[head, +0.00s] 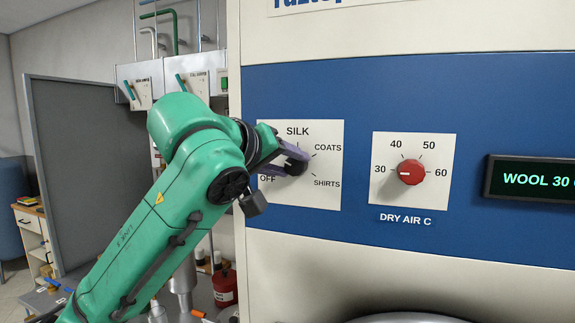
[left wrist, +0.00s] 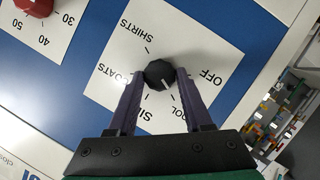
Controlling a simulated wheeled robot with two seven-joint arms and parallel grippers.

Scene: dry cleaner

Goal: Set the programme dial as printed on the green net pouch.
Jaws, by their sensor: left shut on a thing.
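The programme dial (head: 296,164) is a black knob on a white plate (head: 327,191) marked OFF, SILK, COATS and SHIRTS; the WOOL label is hidden behind my gripper in the head view. My left gripper (head: 289,164) is shut on the knob. In the left wrist view its two fingers hold the dial (left wrist: 158,73) from both sides. The dial's white mark points towards the WOOL label, partly covered by a finger. I cannot see the green net pouch. My right gripper is not in view.
A red DRY AIR dial (head: 411,172) to the right points near 30. A display (head: 533,180) reads "WOOL 30", cut off by the picture's edge. A grey partition (head: 85,165) and a red canister (head: 225,287) stand at the left.

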